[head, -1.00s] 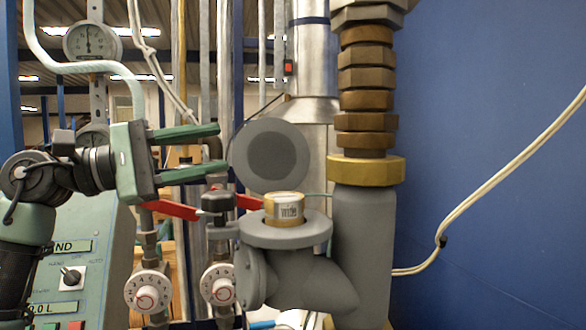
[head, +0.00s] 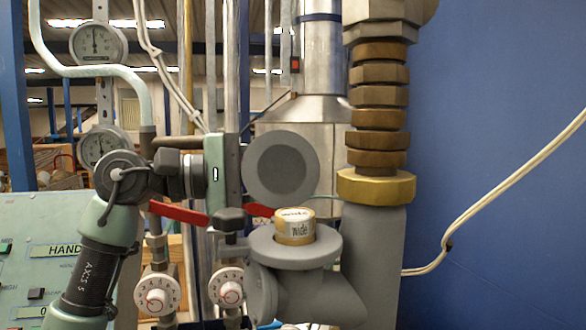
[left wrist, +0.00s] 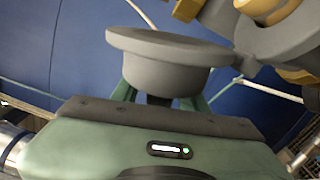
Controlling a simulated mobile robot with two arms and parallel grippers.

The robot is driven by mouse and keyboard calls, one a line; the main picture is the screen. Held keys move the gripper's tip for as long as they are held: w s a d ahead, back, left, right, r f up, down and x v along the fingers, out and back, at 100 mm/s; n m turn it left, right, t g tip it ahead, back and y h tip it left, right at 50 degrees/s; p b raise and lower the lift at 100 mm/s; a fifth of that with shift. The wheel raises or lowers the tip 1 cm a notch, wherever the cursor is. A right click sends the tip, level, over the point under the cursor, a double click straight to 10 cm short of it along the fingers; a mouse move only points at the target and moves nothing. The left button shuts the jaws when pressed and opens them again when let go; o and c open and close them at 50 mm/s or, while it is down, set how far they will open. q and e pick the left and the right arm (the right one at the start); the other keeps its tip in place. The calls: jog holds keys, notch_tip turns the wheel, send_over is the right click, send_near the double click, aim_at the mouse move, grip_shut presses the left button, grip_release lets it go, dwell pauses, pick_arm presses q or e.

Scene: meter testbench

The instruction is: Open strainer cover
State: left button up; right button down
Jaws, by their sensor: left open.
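The grey round strainer cover (head: 281,168) stands upright in the head view, above and behind the grey strainer body (head: 262,250). The body's top is open, and a gold cylinder with a white label (head: 295,228) sits in it. My left gripper (head: 228,168) is at the left edge of the cover; its fingers are hidden behind it. In the left wrist view the cover (left wrist: 165,62) is in front of the palm. The open green fingers (left wrist: 160,98) reach forward on either side of its underside; contact cannot be told. My right gripper is not in view.
A brass-ringed pipe (head: 376,187) rises close on the right. Red-handled valves (head: 178,212) and white dials (head: 157,295) are below my left arm. Gauges (head: 98,43) and a control panel (head: 45,240) are at the left. A blue wall (head: 500,120) fills the right.

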pick_arm(q)
grip_shut()
jog(key=shift+f, duration=0.1)
dwell(1.1)
